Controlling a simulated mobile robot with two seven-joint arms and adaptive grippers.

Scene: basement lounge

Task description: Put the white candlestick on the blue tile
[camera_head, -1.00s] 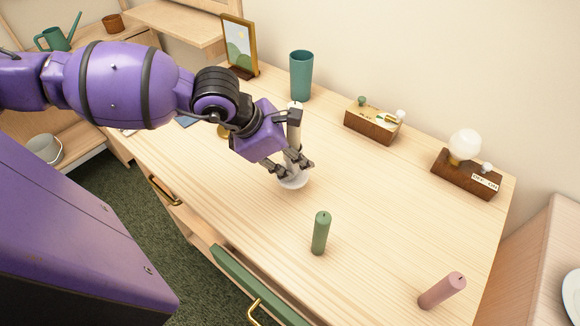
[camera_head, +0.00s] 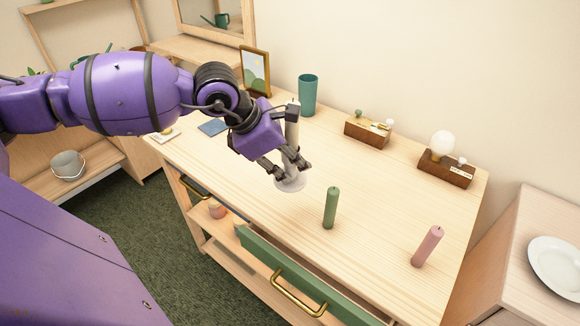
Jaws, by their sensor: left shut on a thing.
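The white candlestick (camera_head: 290,184) is on or just above the wooden tabletop near its middle; I cannot tell whether its round base touches. A pale candle (camera_head: 292,124) rises upright from it. My left gripper (camera_head: 289,168) is shut on the candlestick, with its fingers around the stem just above the base, hiding much of the stem. The blue tile (camera_head: 212,127) lies flat on the table to the left, behind my left arm, partly visible. My right gripper is not in view.
A green candle (camera_head: 331,208) and a pink candle (camera_head: 428,246) stand at the front right. A teal cup (camera_head: 308,95), a picture frame (camera_head: 256,72) and two wooden-based items (camera_head: 368,132) (camera_head: 446,172) line the back. A green-fronted drawer (camera_head: 300,278) sticks out in front.

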